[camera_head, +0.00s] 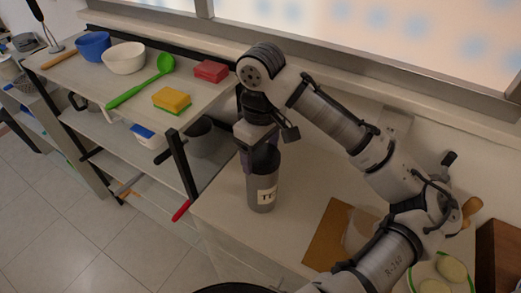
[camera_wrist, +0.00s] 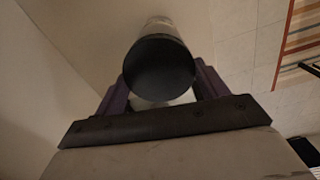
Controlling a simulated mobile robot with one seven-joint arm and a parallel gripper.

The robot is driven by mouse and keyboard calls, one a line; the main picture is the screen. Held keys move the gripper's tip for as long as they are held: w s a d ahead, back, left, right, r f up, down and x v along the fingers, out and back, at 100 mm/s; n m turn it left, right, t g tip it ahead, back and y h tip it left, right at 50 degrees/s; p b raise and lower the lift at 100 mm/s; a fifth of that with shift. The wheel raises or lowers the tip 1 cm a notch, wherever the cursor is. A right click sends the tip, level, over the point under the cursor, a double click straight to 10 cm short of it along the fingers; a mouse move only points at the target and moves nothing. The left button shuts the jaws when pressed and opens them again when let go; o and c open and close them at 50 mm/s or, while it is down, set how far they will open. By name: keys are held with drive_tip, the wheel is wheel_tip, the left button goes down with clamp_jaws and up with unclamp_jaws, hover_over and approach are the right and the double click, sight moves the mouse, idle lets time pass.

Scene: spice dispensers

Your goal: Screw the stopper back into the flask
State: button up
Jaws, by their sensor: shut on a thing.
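The flask (camera_head: 262,192) is a grey cylinder with a pale label reading "TE...". It stands upright on the counter near its left edge. My gripper (camera_head: 261,160) points down directly over the flask, with its purple fingers at the flask's top. In the wrist view, my gripper (camera_wrist: 160,82) is shut on the stopper (camera_wrist: 159,68), a dark round disc between the two purple fingers. The stopper's underside and the flask's mouth are hidden, so I cannot tell how the stopper sits in the flask.
The counter (camera_head: 228,215) is clear around the flask. A brown board (camera_head: 327,235) lies to the right, near a plate (camera_head: 445,270). A shelf on the left holds a yellow sponge (camera_head: 171,100), a red sponge (camera_head: 211,71), a green spoon (camera_head: 140,88) and bowls (camera_head: 124,57).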

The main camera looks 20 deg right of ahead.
drive_tip(key=m, duration=0.6)
drive_tip(key=shift+d, duration=0.1)
drive_tip(key=shift+m, duration=0.7)
drive_tip(key=m, duration=0.4)
drive_tip(key=shift+d+f, duration=0.1)
drive_tip(key=m, duration=0.5)
drive_tip(key=shift+d, duration=0.1)
